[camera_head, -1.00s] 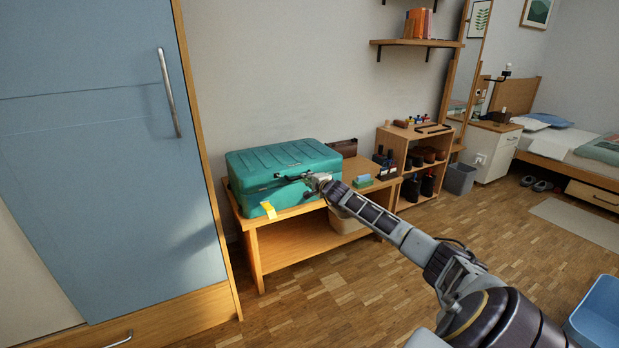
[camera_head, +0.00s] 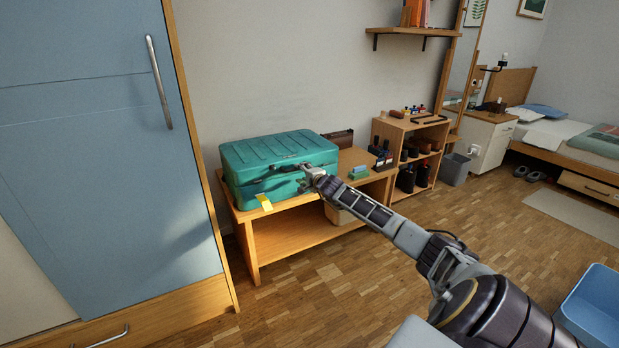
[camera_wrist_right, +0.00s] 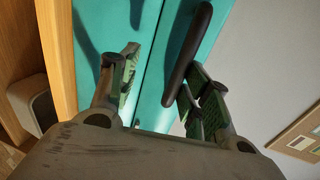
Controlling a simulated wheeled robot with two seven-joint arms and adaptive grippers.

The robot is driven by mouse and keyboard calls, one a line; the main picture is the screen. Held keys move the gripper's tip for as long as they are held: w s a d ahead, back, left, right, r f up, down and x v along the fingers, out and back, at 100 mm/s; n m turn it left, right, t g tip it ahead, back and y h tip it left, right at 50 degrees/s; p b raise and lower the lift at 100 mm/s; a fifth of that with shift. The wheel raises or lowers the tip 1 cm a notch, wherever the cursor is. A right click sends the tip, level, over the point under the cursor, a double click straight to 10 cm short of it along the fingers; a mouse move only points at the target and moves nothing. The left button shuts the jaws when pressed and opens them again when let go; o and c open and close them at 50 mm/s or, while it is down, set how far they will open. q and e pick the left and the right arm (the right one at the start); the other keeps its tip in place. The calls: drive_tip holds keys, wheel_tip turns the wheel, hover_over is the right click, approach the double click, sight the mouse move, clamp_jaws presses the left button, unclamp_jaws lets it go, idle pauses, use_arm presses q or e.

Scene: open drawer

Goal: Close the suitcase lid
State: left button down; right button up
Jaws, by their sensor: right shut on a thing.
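The teal suitcase (camera_head: 243,190) lies on a low wooden bench, and its ribbed lid (camera_head: 275,151) looks down on the body. A yellow tag (camera_head: 264,202) hangs at its front. My right gripper (camera_head: 303,174) is at the suitcase's front face, near the right end. In the right wrist view its fingers (camera_wrist_right: 160,85) stand either side of the teal front, with the dark handle (camera_wrist_right: 188,55) against the right finger. It is shut on the suitcase; the exact part gripped is hard to see. My left gripper is not in view.
The wooden bench (camera_head: 262,230) also carries a green and blue item (camera_head: 358,172) and a dark box (camera_head: 338,139). A shoe shelf (camera_head: 405,128) stands to the right. A blue wardrobe (camera_head: 90,150) is close on the left.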

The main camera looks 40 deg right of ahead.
drive_tip(key=shift+s+a+f, duration=0.1)
drive_tip(key=shift+s+f, duration=0.15)
drive_tip(key=shift+f, duration=0.5)
drive_tip(key=r+v, duration=0.1)
drive_tip(key=v, duration=1)
drive_tip(key=shift+r, duration=0.25)
idle(0.4)
idle(0.7)
